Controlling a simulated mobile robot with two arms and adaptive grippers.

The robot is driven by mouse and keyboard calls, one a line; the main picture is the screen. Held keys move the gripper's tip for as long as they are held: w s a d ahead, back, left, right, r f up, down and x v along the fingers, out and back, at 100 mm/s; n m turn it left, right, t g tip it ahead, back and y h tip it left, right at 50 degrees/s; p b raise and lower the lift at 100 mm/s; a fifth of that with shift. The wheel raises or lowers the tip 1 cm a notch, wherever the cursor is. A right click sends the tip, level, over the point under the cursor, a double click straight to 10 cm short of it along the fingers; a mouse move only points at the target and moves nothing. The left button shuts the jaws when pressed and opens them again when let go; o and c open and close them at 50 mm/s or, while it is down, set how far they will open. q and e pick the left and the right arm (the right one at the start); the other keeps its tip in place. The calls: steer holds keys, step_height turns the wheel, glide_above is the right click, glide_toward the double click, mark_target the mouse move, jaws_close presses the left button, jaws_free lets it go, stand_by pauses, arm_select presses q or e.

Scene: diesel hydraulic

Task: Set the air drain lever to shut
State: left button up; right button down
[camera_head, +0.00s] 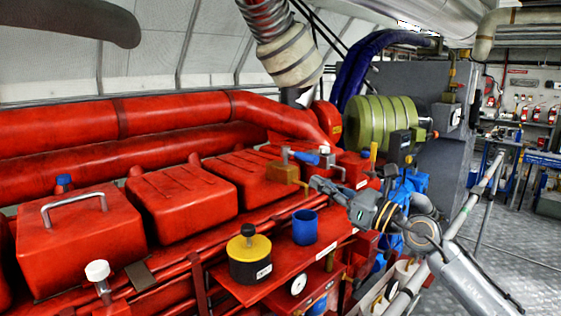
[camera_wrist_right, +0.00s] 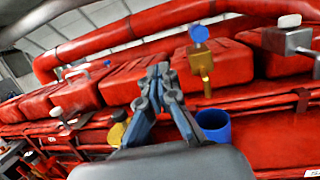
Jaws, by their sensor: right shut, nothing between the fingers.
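A brass valve (camera_head: 282,172) stands above the red engine, with a blue-handled lever (camera_head: 305,157) at its top pointing right in the head view. I take this for the air drain lever; no label on it is readable. In the right wrist view the brass valve (camera_wrist_right: 203,65) stands upright and the blue handle (camera_wrist_right: 198,34) is seen end-on. My right gripper (camera_head: 316,183) is shut and empty, just right of and slightly below the lever. In the right wrist view its fingertips (camera_wrist_right: 157,72) are left of the valve, apart from it. My left gripper is not in view.
A blue cup (camera_head: 305,228) and a black-and-yellow canister (camera_head: 249,258) stand on a red shelf below the gripper. Red engine covers (camera_head: 182,196) lie behind. A white-knobbed lever (camera_head: 97,271) is at front left. Open floor (camera_head: 500,245) lies right.

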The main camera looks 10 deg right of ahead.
steer(key=p+x, duration=0.4)
steer(key=x, duration=0.8)
steer(key=shift+s+a, duration=0.1)
stand_by(0.9)
